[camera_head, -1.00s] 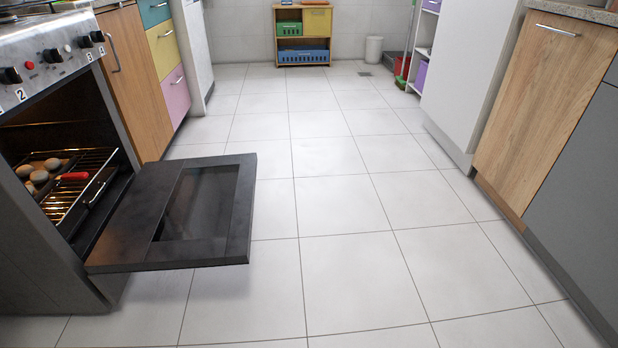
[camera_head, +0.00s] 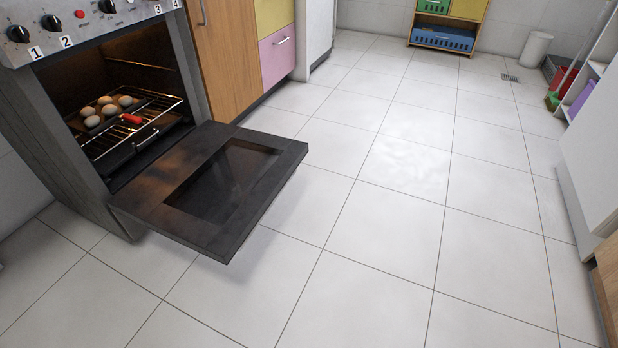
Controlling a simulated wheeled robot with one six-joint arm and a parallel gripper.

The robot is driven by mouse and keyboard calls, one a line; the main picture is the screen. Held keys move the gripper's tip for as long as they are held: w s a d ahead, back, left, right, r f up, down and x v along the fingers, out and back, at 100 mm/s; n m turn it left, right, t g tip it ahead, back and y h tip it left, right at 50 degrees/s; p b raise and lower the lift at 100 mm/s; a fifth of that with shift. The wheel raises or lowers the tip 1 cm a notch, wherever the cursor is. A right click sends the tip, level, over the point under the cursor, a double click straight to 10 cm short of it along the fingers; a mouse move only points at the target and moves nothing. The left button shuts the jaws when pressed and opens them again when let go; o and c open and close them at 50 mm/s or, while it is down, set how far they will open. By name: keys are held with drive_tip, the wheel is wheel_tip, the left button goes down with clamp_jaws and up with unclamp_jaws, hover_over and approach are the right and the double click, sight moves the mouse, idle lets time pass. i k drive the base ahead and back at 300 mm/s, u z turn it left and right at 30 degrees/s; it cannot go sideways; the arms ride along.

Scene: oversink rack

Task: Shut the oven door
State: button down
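The oven (camera_head: 60,150) stands at the left with numbered knobs on its front panel. Its dark door (camera_head: 262,154) with a glass window is folded down, lying about level above the floor in front of the open cavity. Inside, a wire rack (camera_head: 157,112) holds a dark tray with several round, bun-like items (camera_head: 107,107) and a red-handled thing (camera_head: 131,118). My gripper is not in view.
Wooden and coloured drawer fronts (camera_head: 275,55) stand just beyond the oven. White tiled floor (camera_head: 400,230) is clear in front of and beside the door. A shelf with bins (camera_head: 443,38) and a white bin (camera_head: 535,48) are at the back. A white cabinet (camera_head: 592,150) edges the right.

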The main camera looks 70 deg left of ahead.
sight(210, 192)
drive_tip(key=u, duration=0.4)
drive_tip(key=i, duration=0.9)
drive_tip(key=u, duration=1.2)
drive_tip(key=i, duration=0.55)
drive_tip(key=u, duration=0.6)
